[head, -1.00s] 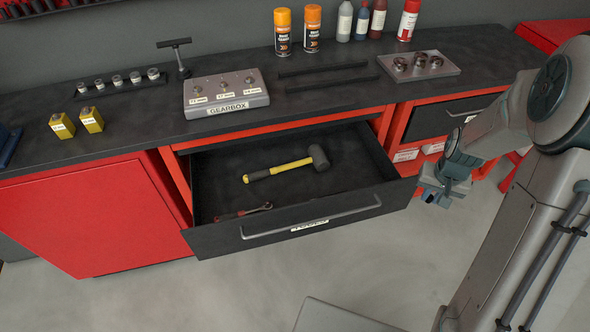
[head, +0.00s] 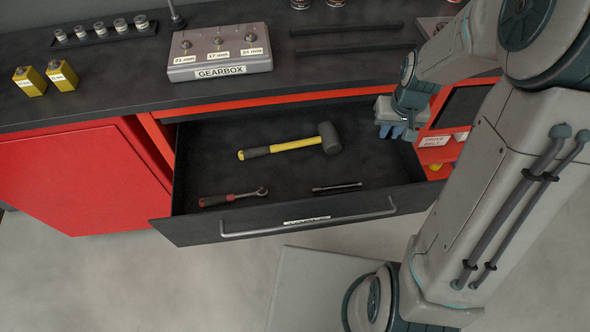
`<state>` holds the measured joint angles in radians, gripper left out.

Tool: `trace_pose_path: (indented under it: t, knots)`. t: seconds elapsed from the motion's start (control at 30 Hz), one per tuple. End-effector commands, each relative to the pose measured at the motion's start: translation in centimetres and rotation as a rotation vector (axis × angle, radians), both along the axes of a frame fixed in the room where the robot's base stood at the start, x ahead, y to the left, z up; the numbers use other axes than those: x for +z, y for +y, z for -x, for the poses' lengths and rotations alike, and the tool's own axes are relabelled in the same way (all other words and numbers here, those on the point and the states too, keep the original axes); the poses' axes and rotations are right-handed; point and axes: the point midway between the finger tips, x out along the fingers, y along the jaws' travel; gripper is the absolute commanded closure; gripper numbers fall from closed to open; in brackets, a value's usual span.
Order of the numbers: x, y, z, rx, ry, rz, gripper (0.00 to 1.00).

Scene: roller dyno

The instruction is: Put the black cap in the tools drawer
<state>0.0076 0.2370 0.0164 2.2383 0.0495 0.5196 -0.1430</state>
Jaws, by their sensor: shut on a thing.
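The tools drawer (head: 190,232) is pulled open below the bench top, with a label and a long handle on its front. My gripper (head: 393,131) is above the drawer's right side, towards the back. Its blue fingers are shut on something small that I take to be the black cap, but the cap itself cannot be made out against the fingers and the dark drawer. No loose black cap shows elsewhere in view.
In the drawer lie a yellow-handled mallet (head: 295,145), a red-handled ratchet (head: 233,197) and a dark rod-like tool (head: 337,187). The gearbox block (head: 220,68) stands on the bench. The drawer floor has free room at back left and middle right.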

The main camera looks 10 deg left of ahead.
Motion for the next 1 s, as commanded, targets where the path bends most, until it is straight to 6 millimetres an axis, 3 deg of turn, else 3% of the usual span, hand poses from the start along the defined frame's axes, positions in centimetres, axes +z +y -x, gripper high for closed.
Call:
trace_pose_path:
  t: [0.03,0.53,0.83,1.0]
  knots:
    - [-1.9,0.2,0.7,0.019,-0.004,-0.002,1.00]
    - [-7.3,0.9,6.9,0.183,-0.005,0.010,1.00]
    - [-7.5,0.9,7.6,0.204,-0.004,0.013,1.00]
    - [-8.4,0.7,6.3,0.203,0.000,0.013,1.00]
